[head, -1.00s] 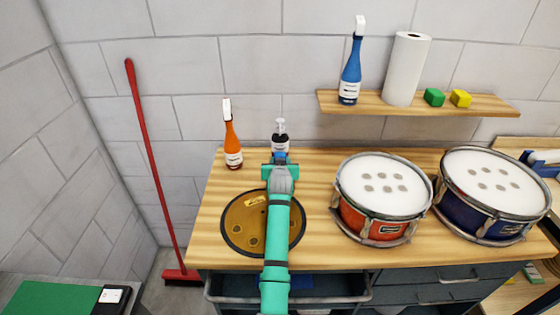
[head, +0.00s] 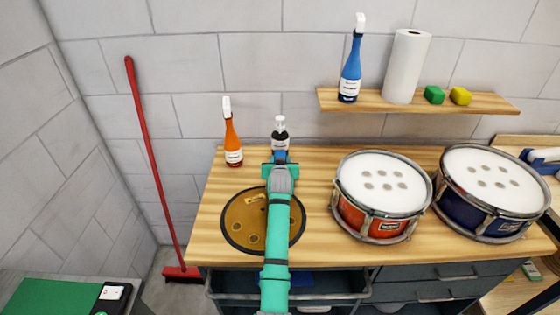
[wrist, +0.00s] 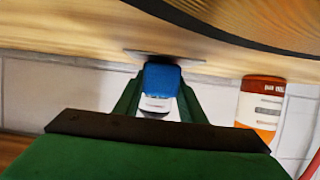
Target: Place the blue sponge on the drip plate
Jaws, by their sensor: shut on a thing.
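My gripper (head: 280,163) is shut on the blue sponge (head: 280,156), at the back of the wooden bench. In the wrist view the blue sponge (wrist: 162,80) sits between the green fingers (wrist: 158,100). That view looks upside down, with the bench at the top. A thin grey plate (wrist: 142,55), apparently the drip plate, lies flat on the bench just at the sponge's far end. I cannot tell whether sponge and plate touch. In the head view my gripper and arm hide this plate.
A dark bottle (head: 280,136) stands just behind my gripper, and an orange spray bottle (head: 232,145) to its left. A round brown disc (head: 240,225) lies under my arm. A red drum (head: 370,223) and a blue drum (head: 478,214) stand right.

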